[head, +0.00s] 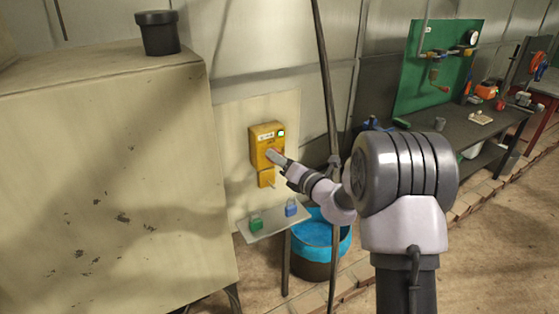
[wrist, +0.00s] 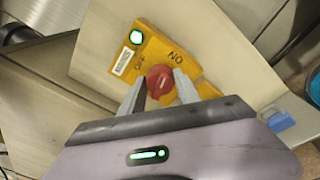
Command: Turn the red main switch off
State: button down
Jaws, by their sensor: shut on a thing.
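The red main switch (wrist: 160,82) is a round red knob on a yellow box (head: 266,145) fixed to the wall panel. In the head view my gripper (head: 275,156) reaches the front of the box and hides most of the knob. I cannot tell which word the knob points to.
A small shelf (head: 262,228) below the box holds a green padlock (head: 256,222) and a blue padlock (head: 291,207). A large beige cabinet (head: 110,180) stands close on the left. A blue-lined bin (head: 318,240) and a thin dark pole (head: 325,80) are near my arm.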

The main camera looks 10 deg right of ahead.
jog(key=n+b, duration=0.1)
jog(key=n, duration=0.2)
jog(key=shift+b, duration=0.3)
jog(key=n+b, duration=0.2)
jog(key=n, duration=0.1)
jog(key=shift+a+f+n+h+b, duration=0.1)
jog(key=shift+n+h+b, duration=0.3)
jog(key=n+h+b, duration=0.1)
jog(key=n+b, duration=0.4)
jog(key=b, duration=0.2)
jog(key=shift+s+a, duration=0.1)
jog(key=shift+a, duration=0.05)
jog(key=shift+n+b, duration=1)
jog(key=shift+b, duration=0.15)
jog(key=shift+r, duration=0.2)
jog(key=c, duration=0.9)
grip_release()
jog(key=shift+s, duration=0.1)
